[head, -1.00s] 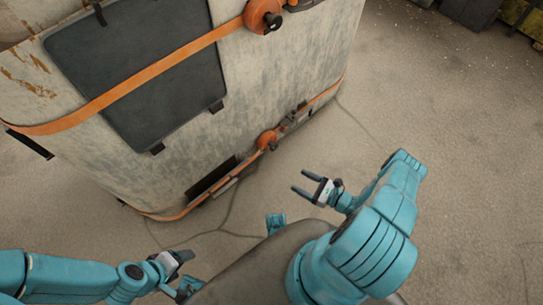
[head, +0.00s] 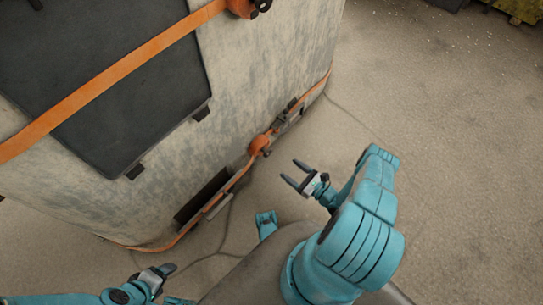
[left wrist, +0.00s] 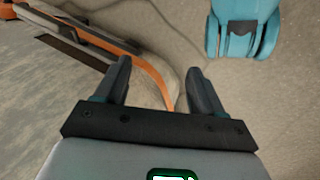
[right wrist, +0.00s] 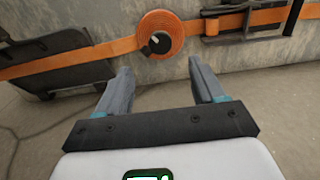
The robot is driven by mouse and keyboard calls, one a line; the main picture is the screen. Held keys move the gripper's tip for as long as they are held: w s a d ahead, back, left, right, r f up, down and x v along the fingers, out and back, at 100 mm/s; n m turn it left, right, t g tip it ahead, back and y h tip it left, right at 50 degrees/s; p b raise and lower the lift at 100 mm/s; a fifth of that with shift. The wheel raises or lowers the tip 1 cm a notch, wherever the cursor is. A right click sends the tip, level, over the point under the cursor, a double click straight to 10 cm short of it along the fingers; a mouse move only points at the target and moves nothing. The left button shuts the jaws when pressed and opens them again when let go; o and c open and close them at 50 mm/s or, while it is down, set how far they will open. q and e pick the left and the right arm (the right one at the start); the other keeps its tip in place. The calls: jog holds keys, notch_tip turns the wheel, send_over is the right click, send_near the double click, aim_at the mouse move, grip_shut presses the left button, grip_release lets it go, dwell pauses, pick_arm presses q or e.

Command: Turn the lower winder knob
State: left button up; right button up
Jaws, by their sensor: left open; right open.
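The lower winder knob (head: 259,144) is a round orange strap winder low on the front of the large grey box. It also shows in the right wrist view as an orange coil with a dark centre and a pale pointer (right wrist: 158,40). My right gripper (head: 290,173) is open and empty, to the right of the knob and apart from it. In the right wrist view the knob lies beyond the fingertips, roughly between them. My left gripper (left wrist: 163,75) is open and empty, low beside the box's bottom edge. In the head view it is at the lower left (head: 171,272).
The upper winder (head: 243,6) is cut by the top edge. The box (head: 270,75) carries a dark panel (head: 110,80) and orange straps. A buckle (right wrist: 240,22) sits right of the lower winder. The floor (head: 450,150) to the right is open; one of my legs stands near the box.

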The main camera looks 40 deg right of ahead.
pick_arm(q)
jog(key=f+b, duration=0.1)
jog(key=w+f+b, duration=0.1)
jog(key=shift+w+a+f+t, duration=0.2)
jog(key=shift+w+f+t, duration=0.1)
jog(key=shift+f, duration=0.05)
pick_arm(e)
jog(key=w, duration=1)
jog(key=shift+a, duration=0.45)
jog(key=shift+s, duration=0.1)
jog(key=c, duration=1)
